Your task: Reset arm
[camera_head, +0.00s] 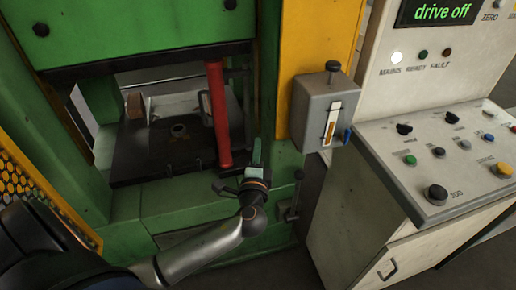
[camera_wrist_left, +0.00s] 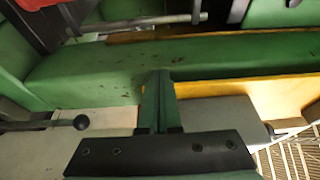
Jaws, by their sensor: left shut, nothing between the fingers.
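My left arm comes in from the lower left in the head view. My left gripper (camera_head: 256,152) points up in front of the green machine frame, to the right of the red bar. Its green fingers are together with nothing between them; the closed fingers also show in the left wrist view (camera_wrist_left: 158,100). The green press (camera_head: 60,40) has an open bay with a dark plate (camera_head: 150,165) inside. A red upright bar (camera_head: 219,115) stands at the bay's right side. My right gripper is in neither view.
A grey box (camera_head: 312,105) with a black knob is mounted on the yellow post. The control console (camera_head: 400,160) at right has several buttons; its display (camera_head: 442,12) reads "drive off". A yellow mesh guard (camera_head: 40,190) is at the left. A small lever (camera_head: 292,208) sits low on the frame.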

